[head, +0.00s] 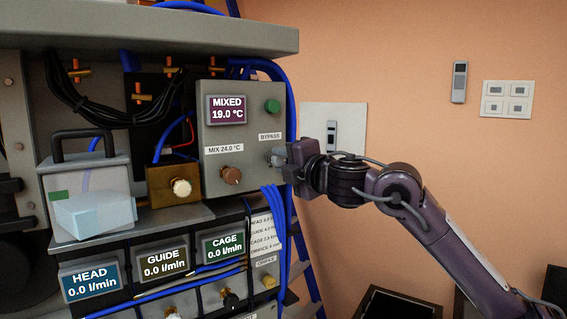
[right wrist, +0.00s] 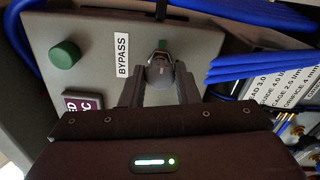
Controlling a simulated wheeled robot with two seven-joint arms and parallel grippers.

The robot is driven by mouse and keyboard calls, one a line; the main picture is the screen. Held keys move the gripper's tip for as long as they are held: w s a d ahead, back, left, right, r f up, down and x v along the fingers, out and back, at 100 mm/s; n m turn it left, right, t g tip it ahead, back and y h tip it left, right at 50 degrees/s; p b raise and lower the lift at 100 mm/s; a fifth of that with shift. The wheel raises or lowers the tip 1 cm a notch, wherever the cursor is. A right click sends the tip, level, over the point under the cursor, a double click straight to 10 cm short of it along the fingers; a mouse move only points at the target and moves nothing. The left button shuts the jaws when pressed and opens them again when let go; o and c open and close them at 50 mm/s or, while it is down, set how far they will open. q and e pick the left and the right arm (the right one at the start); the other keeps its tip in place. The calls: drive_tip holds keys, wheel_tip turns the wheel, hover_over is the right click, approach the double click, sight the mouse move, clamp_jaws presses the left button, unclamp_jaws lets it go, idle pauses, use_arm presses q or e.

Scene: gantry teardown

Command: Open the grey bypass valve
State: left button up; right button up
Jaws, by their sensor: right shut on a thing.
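The grey bypass valve knob (head: 275,157) sits on the front of the grey mixing box (head: 212,130), just below the BYPASS label (head: 270,136). My right gripper (head: 285,156) reaches in from the right and is shut on the knob. In the right wrist view the rounded grey knob (right wrist: 160,70) is between the two fingertips (right wrist: 160,82), with a small green mark beside it. The fingers cover part of the knob's sides. My left gripper is not in view.
The box has a MIXED 19.0 °C display (head: 227,109), a green button (head: 271,106) and a copper-coloured knob (head: 231,175). Blue hoses (head: 276,215) hang close below my right gripper. Flow displays (head: 90,282) read 0.0 l/min. Open room lies right, before the orange wall.

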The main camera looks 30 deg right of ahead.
drive_tip(key=shift+f, duration=0.1)
idle(0.4)
drive_tip(key=o, duration=1)
drive_tip(key=shift+c, duration=0.2)
drive_tip(key=s+b, duration=0.5)
drive_tip(key=s, duration=0.3)
drive_tip(key=shift+w+a, duration=0.1)
